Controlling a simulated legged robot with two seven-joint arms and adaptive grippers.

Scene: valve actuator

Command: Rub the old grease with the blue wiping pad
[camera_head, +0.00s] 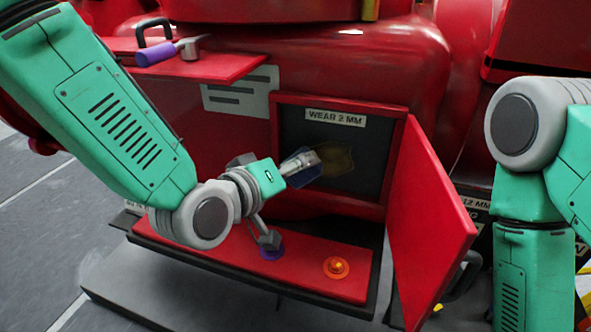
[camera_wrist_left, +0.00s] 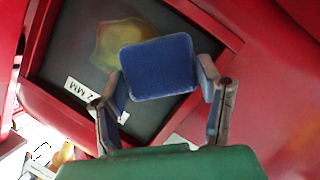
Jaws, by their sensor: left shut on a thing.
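My left gripper (camera_head: 297,165) reaches in from the left to the open hatch and is shut on the blue wiping pad (camera_head: 305,177). In the left wrist view the blue pad (camera_wrist_left: 158,67) sits between the two fingers of my left gripper (camera_wrist_left: 160,85). The old grease (camera_head: 335,158) is a brownish-yellow smear on the dark panel inside the hatch, just right of the pad. In the left wrist view the grease (camera_wrist_left: 118,42) shows beyond the pad, partly covered by it. I cannot tell whether the pad touches the panel. My right gripper is not in view.
The red hatch door (camera_head: 432,225) stands open on the right. A "WEAR 2 MM" label (camera_head: 335,118) is above the grease. A red shelf (camera_head: 300,280) below bears an orange knob (camera_head: 336,267) and a purple-blue part (camera_head: 271,247). A purple-handled tool (camera_head: 165,53) lies on the upper ledge.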

